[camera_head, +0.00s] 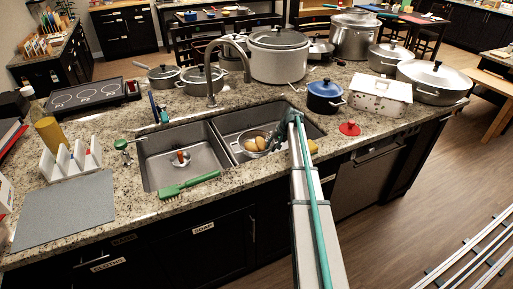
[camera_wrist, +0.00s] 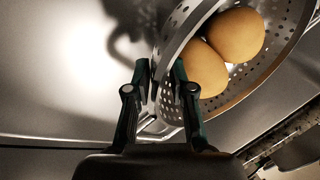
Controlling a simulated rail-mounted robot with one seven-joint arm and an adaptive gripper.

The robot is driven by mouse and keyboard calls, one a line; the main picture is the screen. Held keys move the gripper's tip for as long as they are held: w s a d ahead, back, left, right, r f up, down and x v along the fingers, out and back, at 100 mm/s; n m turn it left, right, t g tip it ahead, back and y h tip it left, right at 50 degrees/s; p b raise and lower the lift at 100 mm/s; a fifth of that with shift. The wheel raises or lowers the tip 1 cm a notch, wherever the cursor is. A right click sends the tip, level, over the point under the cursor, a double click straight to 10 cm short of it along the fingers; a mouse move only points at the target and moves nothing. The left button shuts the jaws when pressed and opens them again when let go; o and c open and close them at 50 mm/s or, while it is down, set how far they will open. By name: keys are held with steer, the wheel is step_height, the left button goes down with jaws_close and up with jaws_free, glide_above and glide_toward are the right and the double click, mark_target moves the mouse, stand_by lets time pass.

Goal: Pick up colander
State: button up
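The colander (camera_head: 250,146) is a grey, perforated metal bowl in the right sink basin, holding two round tan items. In the wrist view the colander (camera_wrist: 172,104) is tilted, with the two tan items (camera_wrist: 222,48) inside it and a thin wire handle below its rim. My gripper (camera_wrist: 160,72) is at the near side of the colander. Its two fingertips are apart, and part of the colander's rim and wall shows between or just behind them. I cannot tell whether either finger touches it.
The double sink (camera_head: 185,160) has a faucet (camera_head: 212,85) behind its divider. A green brush (camera_head: 189,185) lies at the front edge. Large pots line the back.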

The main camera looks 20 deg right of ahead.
jaws_close()
steer(key=shift+r, duration=0.1)
